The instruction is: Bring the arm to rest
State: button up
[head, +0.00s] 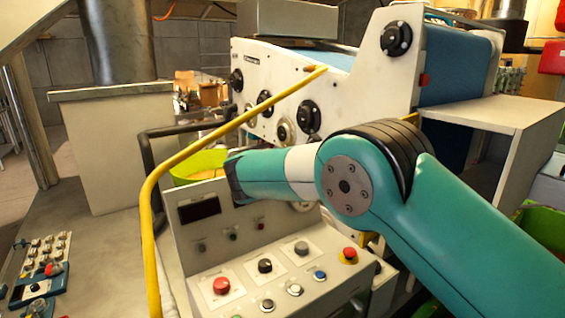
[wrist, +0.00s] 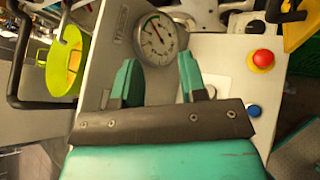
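My arm, teal with a white band, reaches across the head view from the lower right, over the control console (head: 250,240). Its far end is a dark cuff in front of the console's upper edge; the fingers cannot be made out there. In the wrist view my gripper (wrist: 158,75) shows two teal fingers spread apart with nothing between them. Beyond the fingers is a round dial gauge (wrist: 157,40) on a grey panel. I cannot tell how far the fingertips are from that panel.
A yellow rail (head: 160,185) bends around the console's left. A red mushroom button (head: 348,254) stands on the console and shows in the wrist view (wrist: 262,60). A lime-green container (head: 198,165) is behind the cuff.

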jog(key=s+d+f+m+g+y+b, duration=0.2)
jog(key=s+m, duration=0.4)
jog(key=s, duration=0.9)
jog(key=s+d+f+m+g+y+b, duration=0.2)
jog(key=s+d+m+g+y+b, duration=0.2)
jog(key=s, duration=1.1)
jog(key=s+d+f+m+g+y+b, duration=0.2)
jog(key=s+m, duration=0.7)
jog(key=s, duration=0.6)
jog(key=d+g+y+b, duration=0.1)
jog(key=g+y, duration=0.1)
jog(key=g, duration=0.1)
jog(key=shift+d+f+b, duration=0.4)
jog(key=shift+a, duration=0.15)
